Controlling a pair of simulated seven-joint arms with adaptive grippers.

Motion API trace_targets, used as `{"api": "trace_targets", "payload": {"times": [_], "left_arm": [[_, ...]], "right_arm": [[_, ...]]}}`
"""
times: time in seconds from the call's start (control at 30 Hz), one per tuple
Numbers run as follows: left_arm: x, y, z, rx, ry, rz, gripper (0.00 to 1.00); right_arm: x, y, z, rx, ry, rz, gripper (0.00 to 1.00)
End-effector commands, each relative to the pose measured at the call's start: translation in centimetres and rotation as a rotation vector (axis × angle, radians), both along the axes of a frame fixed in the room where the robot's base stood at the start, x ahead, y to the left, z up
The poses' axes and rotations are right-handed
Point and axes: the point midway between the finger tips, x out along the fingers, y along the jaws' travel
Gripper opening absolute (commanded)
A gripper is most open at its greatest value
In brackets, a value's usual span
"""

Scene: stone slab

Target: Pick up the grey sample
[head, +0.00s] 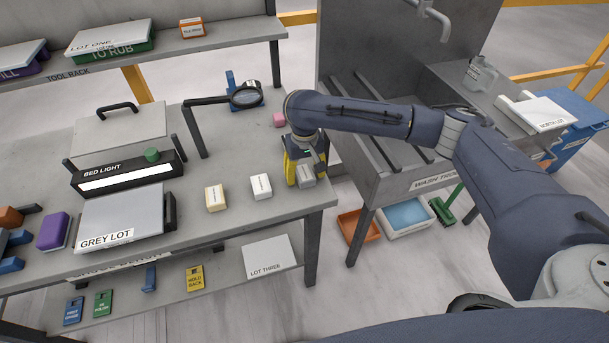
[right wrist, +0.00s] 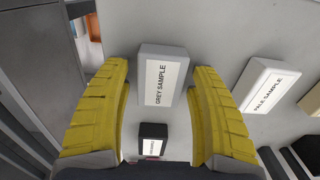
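The grey sample (head: 306,177), a small grey block with a white label, lies on the slab near its right front corner. In the right wrist view the grey sample (right wrist: 147,59) shows its label reading GREY SAMPLE. My right gripper (head: 304,166) is over it with yellow fingers spread. In the right wrist view the right gripper (right wrist: 161,75) has a finger on each side of the block, with visible gaps. I cannot tell how far the fingertips are above the slab. My left gripper is not in view.
The pale sample (head: 261,186) and a cream block (head: 215,198) lie to the left. A small dark labelled block (right wrist: 153,139) is close to my fingers. The wash trough (head: 385,187) stands to the right.

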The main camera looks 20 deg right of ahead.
Motion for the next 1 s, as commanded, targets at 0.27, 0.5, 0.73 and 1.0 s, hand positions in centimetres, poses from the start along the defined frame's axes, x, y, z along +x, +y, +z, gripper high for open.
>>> {"api": "trace_targets", "payload": {"times": [0.27, 0.5, 0.73, 1.0], "left_arm": [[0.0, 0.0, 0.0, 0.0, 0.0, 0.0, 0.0], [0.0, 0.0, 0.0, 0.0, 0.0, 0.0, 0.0], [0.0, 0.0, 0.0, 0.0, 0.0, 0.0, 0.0], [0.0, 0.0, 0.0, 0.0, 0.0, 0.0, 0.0]], "right_arm": [[0.0, 0.0, 0.0, 0.0, 0.0, 0.0, 0.28], [0.0, 0.0, 0.0, 0.0, 0.0, 0.0, 0.04], [0.0, 0.0, 0.1, -0.001, 0.0, 0.0, 0.04], [0.1, 0.0, 1.7, 0.0, -0.003, 0.001, 0.03]]}}
